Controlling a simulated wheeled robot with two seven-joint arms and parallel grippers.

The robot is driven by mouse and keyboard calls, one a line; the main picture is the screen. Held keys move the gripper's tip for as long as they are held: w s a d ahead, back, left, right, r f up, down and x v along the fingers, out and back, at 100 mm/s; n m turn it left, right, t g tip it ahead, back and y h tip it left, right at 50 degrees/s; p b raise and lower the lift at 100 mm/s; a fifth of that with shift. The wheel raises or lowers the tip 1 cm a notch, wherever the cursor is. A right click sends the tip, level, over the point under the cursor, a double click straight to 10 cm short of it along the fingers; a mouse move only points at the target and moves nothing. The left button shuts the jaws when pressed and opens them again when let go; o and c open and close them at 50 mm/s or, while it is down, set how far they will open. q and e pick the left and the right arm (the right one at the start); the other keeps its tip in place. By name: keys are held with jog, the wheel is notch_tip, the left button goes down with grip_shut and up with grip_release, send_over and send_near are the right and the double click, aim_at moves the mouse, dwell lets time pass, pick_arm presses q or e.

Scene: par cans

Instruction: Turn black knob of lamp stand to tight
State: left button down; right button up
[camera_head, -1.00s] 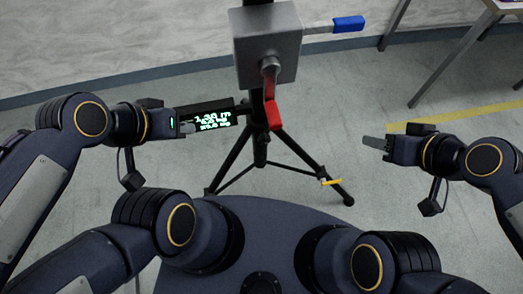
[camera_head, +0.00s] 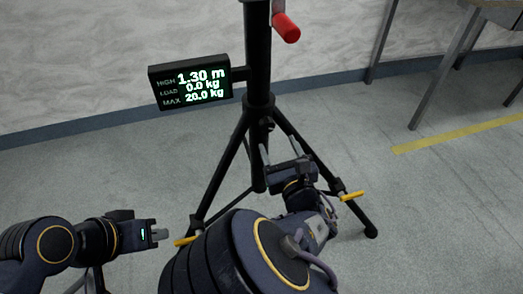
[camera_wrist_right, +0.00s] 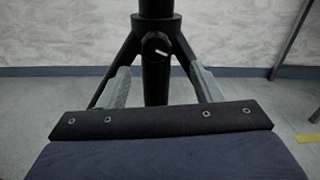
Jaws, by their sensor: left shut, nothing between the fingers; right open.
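The lamp stand (camera_head: 258,75) is a black tripod with a vertical post. Its black knob (camera_wrist_right: 155,45) shows in the right wrist view, round with a white mark, on the front of the collar where the legs meet. In the head view the knob (camera_head: 268,125) is small and dark. My right gripper (camera_head: 280,148) is open, with its fingers pointing up at the stand just below the knob. In the wrist view its fingers (camera_wrist_right: 161,75) lie on either side of the post, with the knob above and between them. My left gripper (camera_head: 160,236) is shut and empty at lower left.
A display (camera_head: 190,82) reading 1.30 m, 0.0 kg and 20.0 kg is fixed left of the post. A red handle (camera_head: 286,27) sticks out above. Yellow levers (camera_head: 350,195) sit on the legs. A table (camera_head: 465,60) stands at the right.

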aim_at(268, 129)
jog(key=shift+n, duration=0.3)
jog(key=x, duration=0.2)
jog(key=b+x, duration=0.1)
jog(key=x, duration=0.2)
jog(key=b+x, duration=0.1)
jog(key=x, duration=0.1)
jog(key=shift+w+a+r, duration=0.1)
jog(key=shift+w+a, duration=0.15)
jog(key=shift+a, duration=0.15)
jog(key=c, duration=1)
